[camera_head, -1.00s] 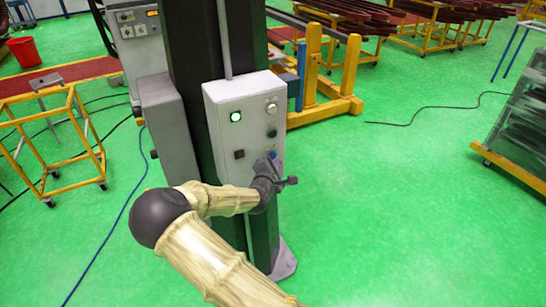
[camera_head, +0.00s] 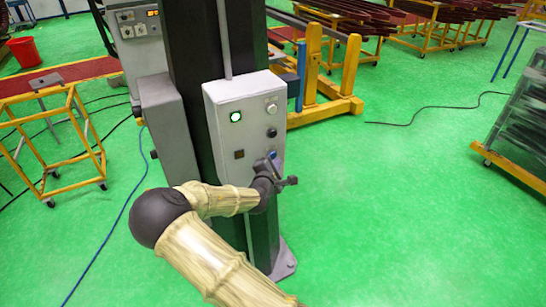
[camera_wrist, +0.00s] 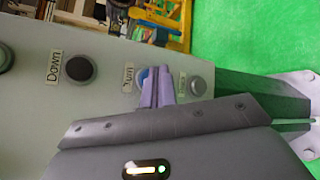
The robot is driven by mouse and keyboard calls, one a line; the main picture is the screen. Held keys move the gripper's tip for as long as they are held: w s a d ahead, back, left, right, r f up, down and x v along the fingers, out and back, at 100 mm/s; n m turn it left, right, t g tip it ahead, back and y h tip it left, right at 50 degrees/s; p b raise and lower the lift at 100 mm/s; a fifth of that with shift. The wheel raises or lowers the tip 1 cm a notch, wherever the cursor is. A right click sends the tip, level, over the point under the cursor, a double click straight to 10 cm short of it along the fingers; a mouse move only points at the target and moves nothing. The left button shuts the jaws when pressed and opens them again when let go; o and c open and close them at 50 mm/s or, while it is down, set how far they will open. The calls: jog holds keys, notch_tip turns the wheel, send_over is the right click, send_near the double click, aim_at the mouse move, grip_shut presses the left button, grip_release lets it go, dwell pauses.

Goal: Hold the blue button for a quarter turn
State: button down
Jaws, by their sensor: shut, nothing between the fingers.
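The white control box (camera_head: 222,104) is fixed to a dark upright column. Its blue button (camera_head: 273,154) is low on the right side of the face, partly hidden by my gripper (camera_head: 274,161). In the wrist view the blue button (camera_wrist: 141,76) shows beside a "TURN" label (camera_wrist: 128,78). My gripper (camera_wrist: 157,72) is shut and empty. Its purple-grey fingertips overlap the button in that view and appear to be at it; whether they press it in is hard to tell.
A lit green button (camera_head: 236,117) and a small dark square (camera_head: 239,154) are on the box. A black "DOWN" button (camera_wrist: 80,68) and a grey round button (camera_wrist: 197,86) flank the blue one.

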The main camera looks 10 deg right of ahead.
jog(key=shift+w, duration=0.1)
dwell(0.7)
jog(key=shift+w+a, duration=0.15)
jog(key=shift+w, duration=0.15)
jog(key=shift+w+a, duration=0.1)
jog(key=shift+w, duration=0.25)
dwell(1.9)
jog(key=shift+s, duration=0.1)
dwell(3.2)
jog(key=shift+s+d, duration=0.25)
jog(key=shift+s, duration=0.4)
jog(key=shift+s, duration=0.1)
jog(key=shift+s+d+p, duration=0.1)
jog(key=shift+s+d, duration=0.15)
jog(key=shift+s, duration=0.5)
jog(key=shift+s+d+p, duration=0.15)
jog(key=shift+s+d, duration=0.15)
jog(key=shift+s, duration=0.5)
jog(key=shift+s+d+p, duration=0.1)
jog(key=shift+s+d, duration=0.15)
jog(key=shift+s, duration=0.5)
